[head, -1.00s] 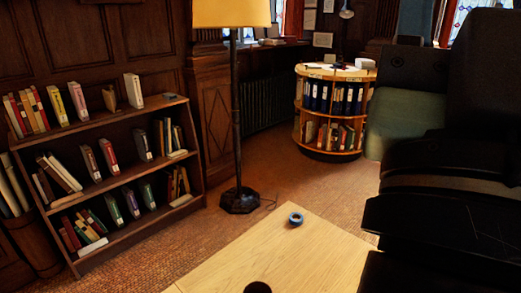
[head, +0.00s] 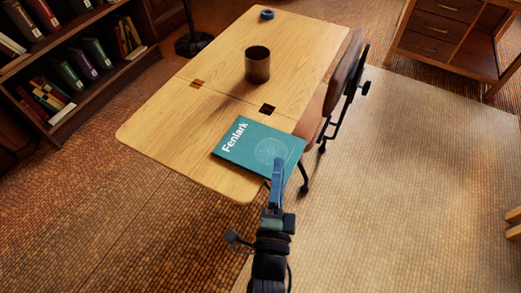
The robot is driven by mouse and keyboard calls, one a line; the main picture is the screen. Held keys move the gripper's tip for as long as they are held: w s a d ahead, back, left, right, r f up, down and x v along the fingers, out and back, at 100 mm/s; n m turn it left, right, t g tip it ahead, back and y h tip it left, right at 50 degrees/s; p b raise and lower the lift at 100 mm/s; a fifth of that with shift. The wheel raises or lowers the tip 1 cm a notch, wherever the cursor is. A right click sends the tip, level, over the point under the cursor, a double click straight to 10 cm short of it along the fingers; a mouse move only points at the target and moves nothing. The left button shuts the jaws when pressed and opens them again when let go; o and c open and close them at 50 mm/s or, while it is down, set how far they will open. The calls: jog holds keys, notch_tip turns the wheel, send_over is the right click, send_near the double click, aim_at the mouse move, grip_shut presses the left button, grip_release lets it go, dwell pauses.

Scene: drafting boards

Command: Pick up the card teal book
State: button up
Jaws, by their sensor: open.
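The teal book (head: 250,150) lies flat on the near right part of the wooden table (head: 175,132). White lettering and a pale wheel-like drawing show on its cover. Its right corner reaches the table's right edge. My gripper (head: 277,163) is in front of the book's near right side in the picture, with its finger overlapping the cover's lower edge. I see the jaws edge-on, and nothing shows held in them. I cannot tell whether the finger touches the book.
A dark cup (head: 257,68) and a blue tape roll (head: 267,14) stand farther back on the table. A chair (head: 343,80) is against the table's right side. A bookshelf (head: 140,62) is at the left, a drawer desk (head: 436,48) at upper right. The tabletop left of the book is clear.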

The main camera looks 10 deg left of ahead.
jog(key=m+g+b, duration=0.1)
jog(key=m, duration=0.1)
send_near(288, 165)
jog(key=shift+h, duration=0.3)
jog(key=shift+w+a+f+b, duration=0.15)
jog(key=shift+w+b, duration=0.4)
jog(key=shift+w, duration=1.95)
jog(key=shift+w+d+f+b, duration=0.15)
jog(key=shift+w+b, duration=0.35)
jog(key=shift+w, duration=2)
jog(key=shift+a, duration=0.1)
grip_shut()
jog(key=shift+r, duration=0.1)
